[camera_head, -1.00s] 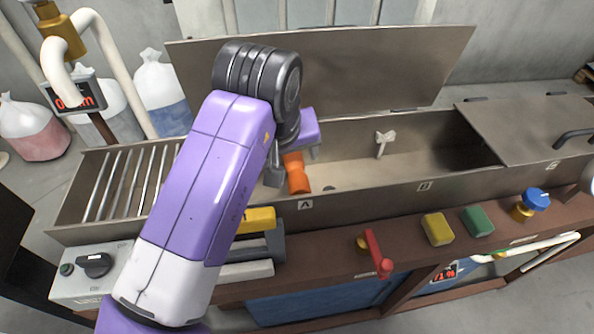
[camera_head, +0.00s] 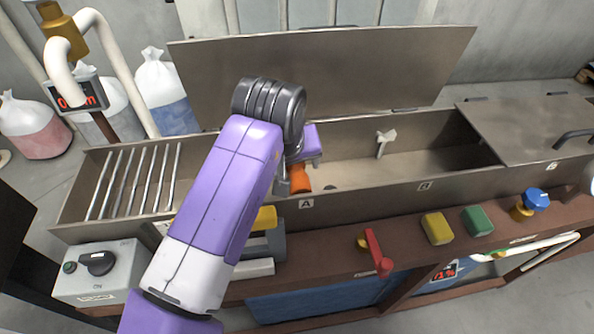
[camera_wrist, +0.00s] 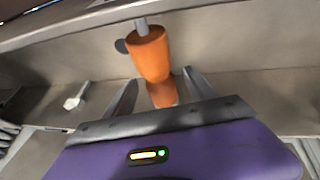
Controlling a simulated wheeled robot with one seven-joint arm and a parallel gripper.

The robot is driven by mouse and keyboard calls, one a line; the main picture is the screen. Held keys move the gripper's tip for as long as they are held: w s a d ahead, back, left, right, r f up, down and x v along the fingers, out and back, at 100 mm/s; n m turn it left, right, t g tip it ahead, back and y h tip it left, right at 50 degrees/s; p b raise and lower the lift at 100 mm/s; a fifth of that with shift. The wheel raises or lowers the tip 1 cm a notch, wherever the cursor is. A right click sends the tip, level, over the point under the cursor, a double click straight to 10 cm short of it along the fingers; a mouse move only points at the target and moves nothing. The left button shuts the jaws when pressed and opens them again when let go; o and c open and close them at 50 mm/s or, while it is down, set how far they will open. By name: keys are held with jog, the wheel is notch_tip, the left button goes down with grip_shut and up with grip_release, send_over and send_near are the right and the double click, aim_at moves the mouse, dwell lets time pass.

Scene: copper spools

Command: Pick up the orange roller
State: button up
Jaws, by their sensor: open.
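The orange roller (camera_head: 300,178) is inside the open metal trough near label A, partly hidden by my arm in the head view. In the wrist view the orange roller (camera_wrist: 149,56) hangs on a metal pin, its waisted body pointing toward my gripper. My gripper (camera_wrist: 158,84) is open, with one finger on each side of the roller's nearer end. I cannot tell whether the fingers touch it. In the head view my gripper is mostly hidden behind my arm.
The trough (camera_head: 345,190) has a raised lid (camera_head: 330,75) behind it and a white propeller-shaped piece (camera_head: 385,140) inside. Metal bars lie across its left end. A red handle (camera_head: 375,252), yellow block (camera_head: 437,229) and green block (camera_head: 477,221) sit on the front ledge.

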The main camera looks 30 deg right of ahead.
aim_at(295, 166)
jog(key=shift+f, duration=0.15)
grip_shut()
dwell(0.4)
jog(key=shift+a+r, duration=0.1)
jog(key=shift+r, duration=0.1)
notch_tip(295, 166, up, 12)
jog(key=s+a+b, duration=0.1)
jog(key=s+a, duration=0.2)
jog(key=s, duration=0.6)
jog(key=s+a+b, duration=0.1)
jog(key=s+a, duration=0.2)
jog(key=s, duration=0.7)
jog(key=shift+f, duration=0.2)
